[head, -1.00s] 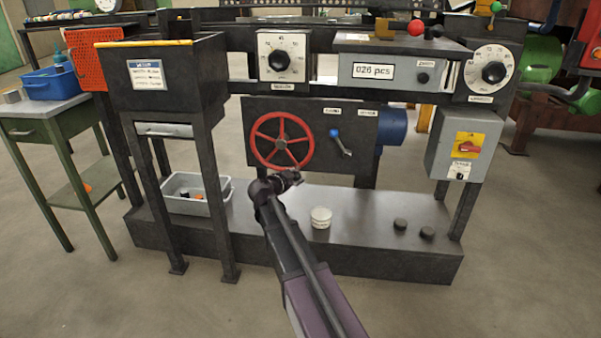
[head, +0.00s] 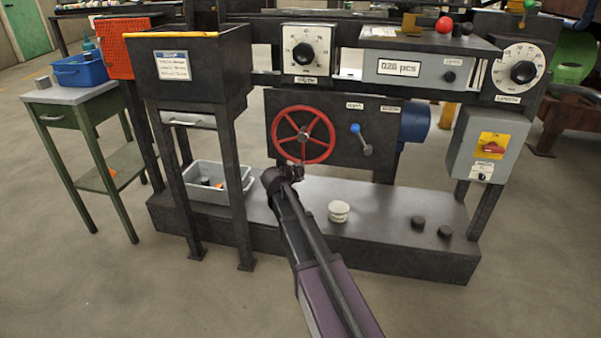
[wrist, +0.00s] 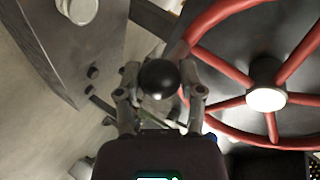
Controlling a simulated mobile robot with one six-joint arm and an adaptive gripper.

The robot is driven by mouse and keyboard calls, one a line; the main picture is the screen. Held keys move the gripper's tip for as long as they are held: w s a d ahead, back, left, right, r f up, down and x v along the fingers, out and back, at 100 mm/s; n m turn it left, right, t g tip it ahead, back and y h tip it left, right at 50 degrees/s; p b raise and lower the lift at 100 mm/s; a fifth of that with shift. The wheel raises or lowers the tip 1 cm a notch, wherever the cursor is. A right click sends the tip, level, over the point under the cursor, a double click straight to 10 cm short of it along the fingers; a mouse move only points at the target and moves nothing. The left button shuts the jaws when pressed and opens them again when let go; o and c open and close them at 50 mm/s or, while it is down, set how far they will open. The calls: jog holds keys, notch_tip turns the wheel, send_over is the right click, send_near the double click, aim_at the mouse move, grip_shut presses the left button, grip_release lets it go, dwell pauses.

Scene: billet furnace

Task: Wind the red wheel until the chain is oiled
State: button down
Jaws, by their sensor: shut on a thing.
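The red wheel (head: 304,134) is mounted upright on the dark front panel of the machine. In the wrist view its red rim and spokes (wrist: 222,64) fill the right side, around a pale hub. In the wrist view, my gripper (wrist: 160,88) is shut on a round black knob (wrist: 158,78), one finger on each side, beside the rim. I cannot make out a chain.
A lever with a blue knob (head: 355,128) is right of the wheel. The ledge (head: 385,200) below holds a white tub (head: 339,211), two dark discs and a grey bin (head: 217,182). A machine leg (head: 239,190) stands left of my arm. The floor in front is clear.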

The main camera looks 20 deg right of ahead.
jog(key=shift+w, duration=0.2)
jog(key=shift+c, duration=1)
grip_release()
jog(key=shift+s, duration=0.1)
jog(key=shift+s+d, duration=0.1)
